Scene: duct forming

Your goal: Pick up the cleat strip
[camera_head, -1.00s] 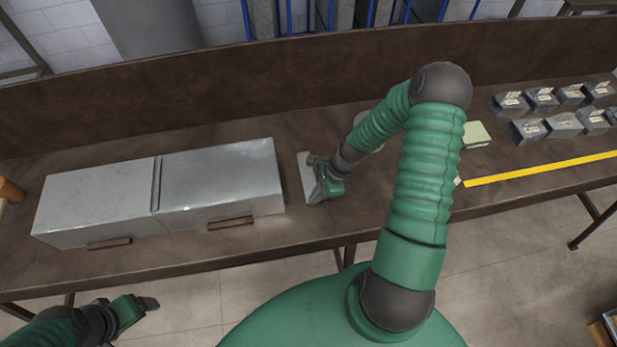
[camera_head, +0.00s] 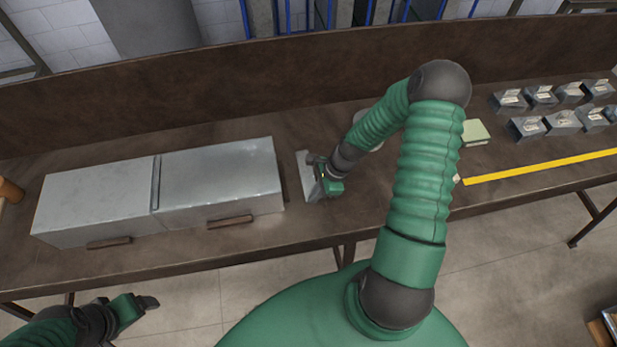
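A light grey, narrow flat strip (camera_head: 303,164), which looks like the cleat strip, lies on the brown workbench just right of the metal duct. My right gripper (camera_head: 314,178) is down at this strip, over its right side. The fingers are small and overlap the strip, so I cannot tell whether they are open or shut on it. The metal duct (camera_head: 220,180) is two boxy sections side by side, with a thin upright strip (camera_head: 156,183) at their joint. My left gripper (camera_head: 150,303) is at the lower left, in front of the bench and away from the strip; its finger gap is not clear.
The workbench (camera_head: 365,215) has a raised back board (camera_head: 250,95). Small grey metal blocks (camera_head: 527,128), a pale green pad (camera_head: 475,133) and a yellow bar (camera_head: 540,167) lie at the right. A brown cylinder (camera_head: 10,190) is at the far left. My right arm hides part of the bench.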

